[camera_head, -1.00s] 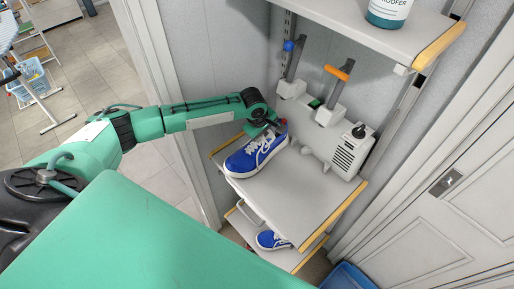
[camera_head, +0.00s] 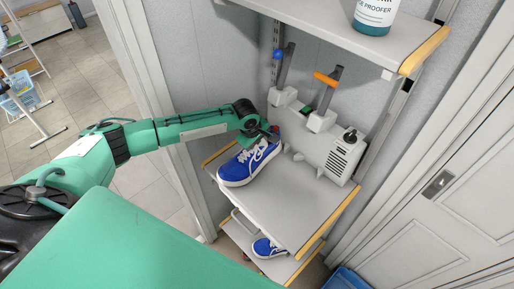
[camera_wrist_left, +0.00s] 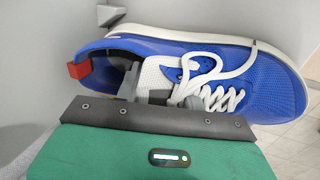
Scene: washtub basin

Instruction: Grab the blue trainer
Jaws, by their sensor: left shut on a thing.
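The blue trainer (camera_head: 236,170) with white laces and a white sole is at the left part of the upper shelf board (camera_head: 300,205). My left gripper (camera_head: 264,134) is at its heel end, shut on it around the ankle opening. In the left wrist view the trainer (camera_wrist_left: 275,88) lies across the picture with its laces at the right; my left gripper (camera_wrist_left: 130,85) reaches into its opening, and a red tab shows at the left. Whether the sole touches the board I cannot tell. A second blue trainer (camera_head: 266,247) sits on the lower shelf. My right gripper is out of view.
A white dryer unit (camera_head: 330,150) with upright posts stands behind the trainer. A shelf with a bottle (camera_head: 375,14) hangs above. A blue bin (camera_head: 346,280) is at the bottom, a white door (camera_head: 450,200) at the right. The front of the upper board is clear.

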